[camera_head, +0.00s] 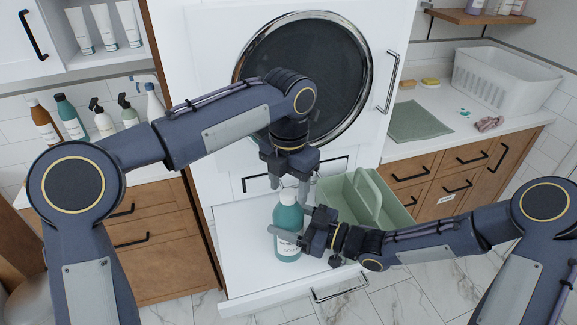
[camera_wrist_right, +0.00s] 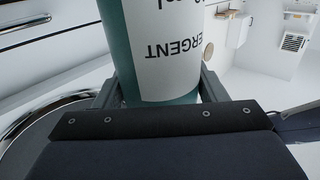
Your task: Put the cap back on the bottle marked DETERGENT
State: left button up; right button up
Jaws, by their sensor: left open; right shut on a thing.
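The teal bottle (camera_head: 289,217) with a white label stands upright on the pulled-out white shelf (camera_head: 243,262). In the right wrist view its label (camera_wrist_right: 168,50) reads "…ERGENT", upside down. My right gripper (camera_head: 285,239) is shut on the bottle's body, coming from the right. My left gripper (camera_head: 289,188) is open, pointing down just above the bottle, its fingers to either side of the bottle's top. The fingers partly hide the neck, so I cannot tell whether a cap sits on it. No separate cap is clearly visible.
A green caddy (camera_head: 394,208) with a handle stands right behind the bottle. A round dark door (camera_head: 340,75) is behind my left arm. Several bottles (camera_head: 72,118) line the left counter. A white basket (camera_head: 500,80) and green cloth (camera_head: 420,120) lie on the right counter.

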pick_arm(q)
notch_tip(320, 180, up, 11)
dwell(0.3)
pick_arm(e)
jog(key=o, duration=2)
jog(key=shift+c, duration=0.2)
jog(key=b+v, duration=0.1)
jog(key=v, duration=0.7)
jog(key=shift+a, duration=0.1)
pick_arm(q)
jog(key=shift+f, duration=0.55)
